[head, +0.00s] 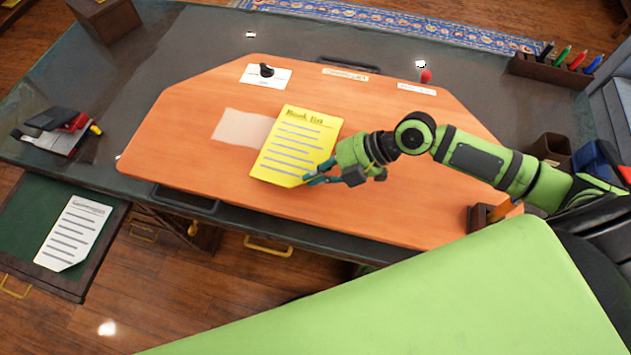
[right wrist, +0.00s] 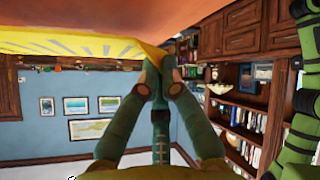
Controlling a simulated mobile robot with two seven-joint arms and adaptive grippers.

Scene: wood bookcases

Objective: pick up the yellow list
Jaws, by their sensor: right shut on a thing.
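The yellow list (head: 297,146) is a sheet with a heading and printed lines, over the middle of the orange board (head: 200,105). My right gripper (head: 318,177) is at the sheet's lower right edge. In the right wrist view, the fingers of my right gripper (right wrist: 155,72) are closed together on the edge of the yellow list (right wrist: 75,42), which stretches away to the left. I cannot tell how far the sheet is raised off the board. My left gripper is not in view.
The board lies on a dark desk (head: 215,38). A white list (head: 72,234) lies in an open drawer at left. A stapler-like object (head: 65,125), a pencil holder (head: 545,70) and a pale blank patch (head: 238,128) also show. The board's left part is clear.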

